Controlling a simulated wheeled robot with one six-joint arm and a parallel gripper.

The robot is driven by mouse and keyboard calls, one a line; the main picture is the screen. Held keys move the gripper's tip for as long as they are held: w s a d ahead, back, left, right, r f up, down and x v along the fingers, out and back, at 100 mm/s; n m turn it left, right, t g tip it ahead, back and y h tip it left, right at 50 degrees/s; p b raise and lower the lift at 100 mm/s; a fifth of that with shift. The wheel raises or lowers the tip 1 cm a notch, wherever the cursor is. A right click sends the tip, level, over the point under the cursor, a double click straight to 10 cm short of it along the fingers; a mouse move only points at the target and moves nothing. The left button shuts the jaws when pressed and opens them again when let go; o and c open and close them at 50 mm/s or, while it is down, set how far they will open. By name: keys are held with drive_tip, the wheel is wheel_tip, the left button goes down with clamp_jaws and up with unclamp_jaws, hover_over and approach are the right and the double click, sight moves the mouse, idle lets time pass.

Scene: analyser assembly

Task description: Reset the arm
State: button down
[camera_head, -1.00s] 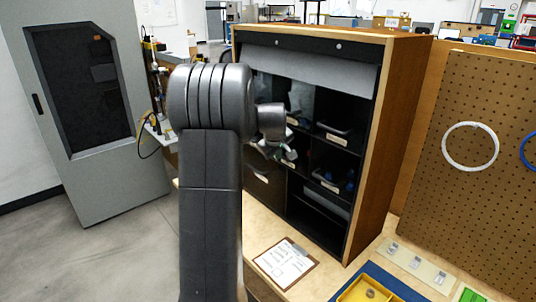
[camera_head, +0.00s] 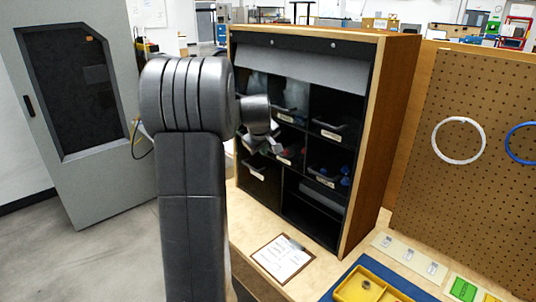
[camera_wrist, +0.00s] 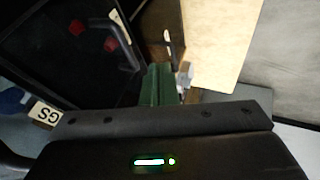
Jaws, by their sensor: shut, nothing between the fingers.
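My gripper (camera_wrist: 158,80) shows in the wrist view as green fingers close together, shut with nothing between them. In the head view my arm rises at the left of centre and its wrist end (camera_head: 258,140) is in front of the left part of the shelf cabinet (camera_head: 357,150). The fingers are small and partly hidden there. In the wrist view the fingers are near a dark bin (camera_wrist: 60,45) holding red pieces, apparently without gripping anything.
A clipboard (camera_head: 283,259) and a yellow tray (camera_head: 345,292) lie on the bench. A pegboard (camera_head: 480,190) with a white ring (camera_head: 437,142) and a blue ring (camera_head: 510,150) stands right. A grey cabinet (camera_head: 110,178) stands left on open floor.

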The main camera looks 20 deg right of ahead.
drive_tip(key=b+v, duration=0.1)
drive_tip(key=v, duration=0.6)
drive_tip(key=shift+d+r, duration=0.2)
drive_tip(key=shift+r, duration=0.1)
drive_tip(key=shift+s, duration=0.2)
drive_tip(key=d+r+p+x, duration=0.1)
drive_tip(key=d+p+x, duration=0.1)
drive_tip(key=x, duration=1)
drive_tip(key=shift+w+d, duration=0.25)
drive_tip(key=shift+d, duration=0.2)
drive_tip(key=shift+f, duration=0.1)
